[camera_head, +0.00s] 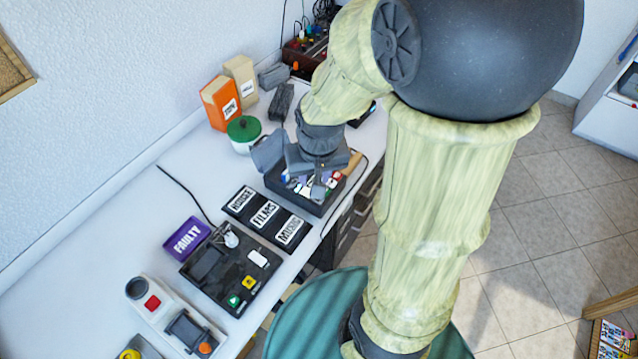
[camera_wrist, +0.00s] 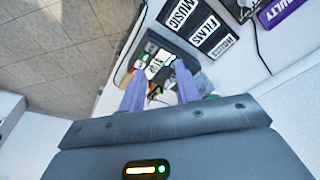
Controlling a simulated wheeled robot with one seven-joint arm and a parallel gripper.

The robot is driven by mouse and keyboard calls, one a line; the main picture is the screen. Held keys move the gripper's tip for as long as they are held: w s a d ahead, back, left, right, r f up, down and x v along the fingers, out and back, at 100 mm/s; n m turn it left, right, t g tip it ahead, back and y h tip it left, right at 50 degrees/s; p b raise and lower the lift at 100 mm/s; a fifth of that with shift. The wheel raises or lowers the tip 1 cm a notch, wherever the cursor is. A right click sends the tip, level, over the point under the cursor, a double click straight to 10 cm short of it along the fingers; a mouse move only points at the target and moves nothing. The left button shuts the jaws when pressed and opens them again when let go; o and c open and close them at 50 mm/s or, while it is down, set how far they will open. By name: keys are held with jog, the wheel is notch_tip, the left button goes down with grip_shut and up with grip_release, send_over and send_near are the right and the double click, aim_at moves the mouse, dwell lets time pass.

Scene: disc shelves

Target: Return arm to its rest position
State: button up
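My arm reaches over the white desk from the right in the head view. My gripper (camera_head: 318,188) points down over a dark open box (camera_head: 279,188) filled with small coloured and white-labelled items. In the wrist view my gripper (camera_wrist: 161,78) shows two purple-grey fingers set apart, with the box's contents visible between them. I see nothing held between the fingers. The dark box (camera_wrist: 160,38) also shows in the wrist view, below the fingers. The gripper hides part of the box, and I cannot tell whether the fingertips touch its contents.
Labelled blocks HOUSE, FILMS and MUSIC (camera_head: 264,214) lie beside the box. A purple FAULTY block (camera_head: 187,238), a black button panel (camera_head: 215,268), a green-lidded pot (camera_head: 244,133) and an orange box (camera_head: 220,102) stand on the desk. Tiled floor (camera_head: 520,230) is open at right.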

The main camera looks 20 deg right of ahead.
jog(key=s+n, duration=0.1)
jog(key=s, duration=0.2)
jog(key=shift+f, duration=0.1)
jog(key=w+p+v, duration=0.1)
jog(key=p+v, duration=0.7)
jog(key=shift+w, duration=0.35)
jog(key=shift+c, duration=0.2)
dwell(0.8)
